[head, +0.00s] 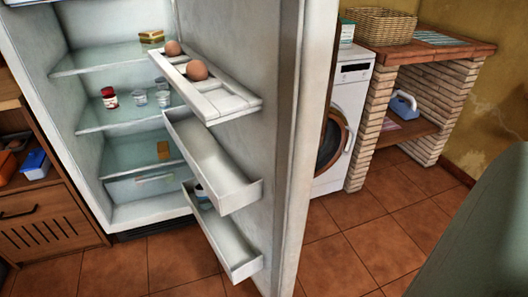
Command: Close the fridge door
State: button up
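The fridge (38,75) stands at the left with its white inside and glass shelves showing. Its door (284,150) is open and swung out toward me, hinged on its right side. The door's inner face carries several racks (210,160), and the top rack holds eggs (197,70). The shelves hold a red jar (110,97), small cups and yellow packets. The door's outer face and handle cannot be made out. My gripper is not in view.
A front-loading washing machine (345,115) and a brick counter (445,52) with a basket (380,26) stand behind the door at the right. A wooden cabinet (45,215) is at the left. Tiled floor (355,250) is free right of the door. A grey-green shape fills the right edge.

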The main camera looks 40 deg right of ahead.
aim_at(252, 133)
jog(key=k+l, duration=0.15)
jog(key=l, duration=0.2)
jog(key=k+l+u, duration=0.1)
jog(key=l, duration=0.3)
jog(key=k+l, duration=0.15)
jog(key=l, duration=0.2)
jog(key=l+u, duration=0.15)
jog(key=l, duration=1.7)
jog(key=i+l+z, duration=0.1)
jog(key=l, duration=0.45)
jog(key=i+l, duration=0.1)
jog(key=l, duration=0.5)
jog(key=k+j+z, duration=0.1)
jog(key=j, duration=0.25)
jog(key=k, duration=0.05)
